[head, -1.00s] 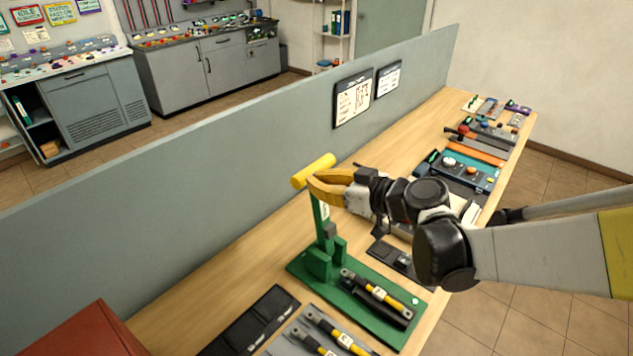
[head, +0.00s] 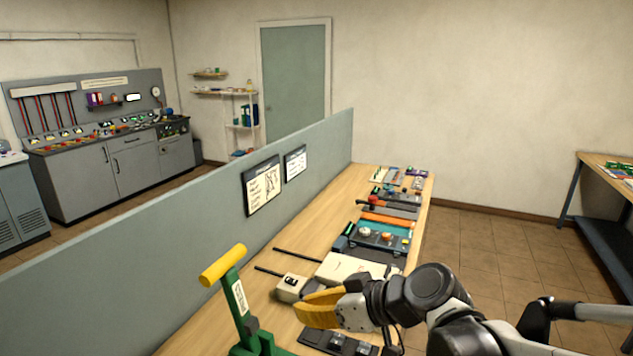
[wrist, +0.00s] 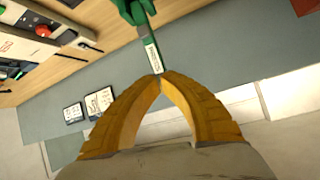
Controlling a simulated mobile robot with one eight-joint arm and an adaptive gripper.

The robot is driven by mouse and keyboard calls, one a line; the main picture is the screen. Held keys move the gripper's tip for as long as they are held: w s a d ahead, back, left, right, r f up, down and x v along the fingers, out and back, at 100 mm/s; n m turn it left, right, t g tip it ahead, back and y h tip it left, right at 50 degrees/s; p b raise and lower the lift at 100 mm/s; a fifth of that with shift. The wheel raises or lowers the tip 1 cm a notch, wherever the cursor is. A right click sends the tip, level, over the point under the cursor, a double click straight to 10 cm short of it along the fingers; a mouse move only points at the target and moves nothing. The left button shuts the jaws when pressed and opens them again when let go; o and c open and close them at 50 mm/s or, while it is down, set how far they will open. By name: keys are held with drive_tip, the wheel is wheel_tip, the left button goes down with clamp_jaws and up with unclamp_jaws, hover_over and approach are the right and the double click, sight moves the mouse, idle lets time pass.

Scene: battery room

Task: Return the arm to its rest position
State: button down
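My gripper (head: 299,311) has yellow fingers and hangs above the wooden bench, in the lower middle of the head view. In the wrist view its fingertips (wrist: 160,77) meet, with nothing visible between them. The green lever press (head: 241,310) with a yellow handle (head: 223,265) stands left of the gripper, apart from it in the head view. Its labelled green lever (wrist: 151,48) shows beyond the fingertips in the wrist view. My arm is bent in from the lower right.
The bench (head: 350,190) holds a beige device (head: 350,269), a teal panel box (head: 377,241) and several tools. A grey partition (head: 150,270) runs along its left side. Tiled floor (head: 480,240) is open on the right, before another table (head: 603,170).

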drive_tip(key=s+d+f+m+h+b, duration=0.4)
drive_tip(key=s+d+f+m+h, duration=0.1)
drive_tip(key=d, duration=0.6)
drive_tip(key=s+d+f+m+t+h+b, duration=0.1)
drive_tip(key=s+d+f+m+h+b, duration=0.3)
drive_tip(key=s+d+f, duration=0.3)
drive_tip(key=d+f+m+h, duration=0.1)
drive_tip(key=d, duration=0.3)
drive_tip(key=shift+f, duration=0.25)
